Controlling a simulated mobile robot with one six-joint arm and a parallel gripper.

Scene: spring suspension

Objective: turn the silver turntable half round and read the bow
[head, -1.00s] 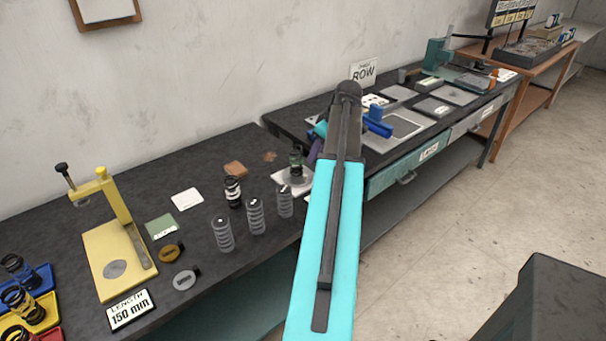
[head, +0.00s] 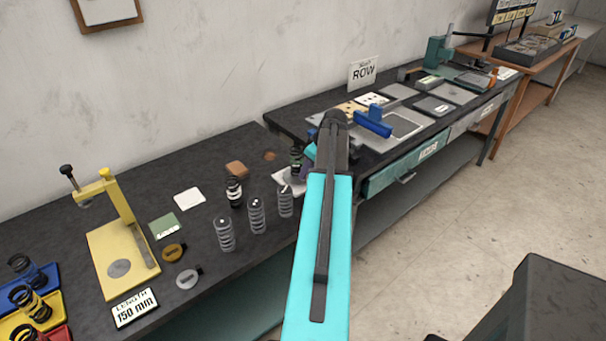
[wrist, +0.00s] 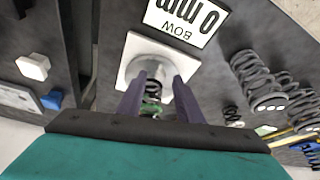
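The silver turntable (wrist: 150,62) shows in the wrist view as a round disc on a white square base (wrist: 136,45). A dark and green spring (wrist: 152,90) stands on it; it also shows in the head view (head: 296,158). My gripper (wrist: 156,84) has its two purple fingers on either side of the spring, apart, with gaps visible. Whether a finger touches the spring or disc I cannot tell. A white card (wrist: 186,18) beside the base, upside down in the wrist view, reads "BOW" and "0 mm". In the head view my arm partly hides the turntable.
Several grey springs (head: 256,215) and a black-and-white one (head: 234,192) stand left of the turntable. A yellow length gauge (head: 122,258) stands further left by a card reading "LENGTH 150 mm" (head: 134,307). A second bench with a blue-handled tool (head: 374,123) lies to the right.

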